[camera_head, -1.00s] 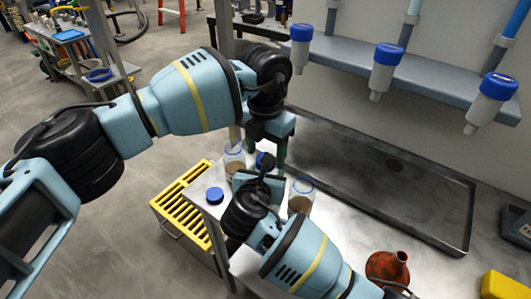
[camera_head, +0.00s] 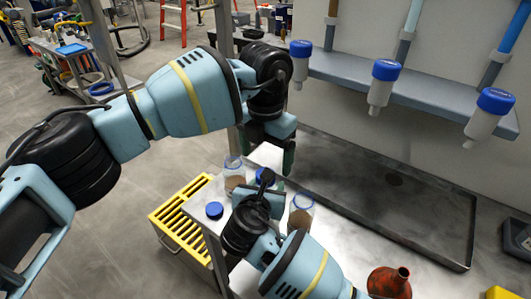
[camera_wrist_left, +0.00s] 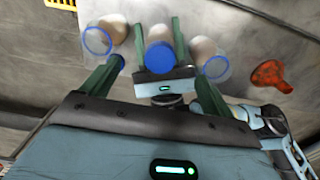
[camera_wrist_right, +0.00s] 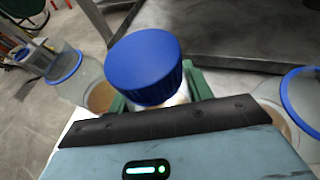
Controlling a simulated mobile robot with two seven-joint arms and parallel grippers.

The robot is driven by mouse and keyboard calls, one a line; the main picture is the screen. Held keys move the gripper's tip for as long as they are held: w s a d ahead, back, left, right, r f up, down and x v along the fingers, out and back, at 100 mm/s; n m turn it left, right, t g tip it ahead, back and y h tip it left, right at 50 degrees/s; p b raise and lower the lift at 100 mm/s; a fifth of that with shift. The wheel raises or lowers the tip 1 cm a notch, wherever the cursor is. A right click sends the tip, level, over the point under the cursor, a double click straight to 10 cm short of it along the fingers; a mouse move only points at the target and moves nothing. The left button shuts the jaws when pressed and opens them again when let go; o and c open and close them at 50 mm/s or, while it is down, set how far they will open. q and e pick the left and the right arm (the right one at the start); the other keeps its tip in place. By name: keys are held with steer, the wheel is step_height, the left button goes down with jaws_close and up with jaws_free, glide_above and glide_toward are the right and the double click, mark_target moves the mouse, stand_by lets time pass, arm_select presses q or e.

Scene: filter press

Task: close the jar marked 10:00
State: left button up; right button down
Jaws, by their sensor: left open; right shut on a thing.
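A jar with a blue cap (camera_wrist_right: 145,68) stands between the fingers of my right gripper (camera_wrist_right: 155,95), which is shut on it. The cap sits on top of this jar and also shows in the left wrist view (camera_wrist_left: 160,62). My left gripper (camera_wrist_left: 157,78) is open above the jar and cap, its fingers apart and empty. An open jar with a blue rim (camera_wrist_left: 97,42) and brown contents stands to the left. Another open jar (camera_wrist_left: 217,67) stands to the right. A loose blue cap (camera_head: 214,210) lies at the table's left edge. No time marking is readable.
A red-brown funnel-shaped vessel (camera_head: 390,282) stands on the right of the metal table. A shallow dark tray (camera_head: 455,255) lies behind. White bottles with blue caps (camera_head: 384,82) hang along the wall shelf. A yellow slatted crate (camera_head: 178,232) is below the table's left side.

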arm_select(q)
step_height(320, 180, up, 12)
stand_by(0.5)
arm_select(e)
steer(key=c, duration=0.6)
jaws_free()
steer(key=shift+o, duration=0.2)
steer(key=p+v, duration=0.1)
steer(key=v, duration=0.5)
steer(key=shift+s+a+r, duration=0.1)
steer(key=shift+s+r, duration=0.05)
steer(key=shift+s, duration=0.1)
arm_select(q)
steer(key=shift+s+r, duration=0.15)
steer(key=shift+r, duration=0.75)
steer(key=shift+s+r, duration=0.15)
steer(key=shift+r, duration=0.7)
arm_select(e)
steer(key=shift+s+a+r, duration=0.15)
steer(key=shift+s, duration=0.4)
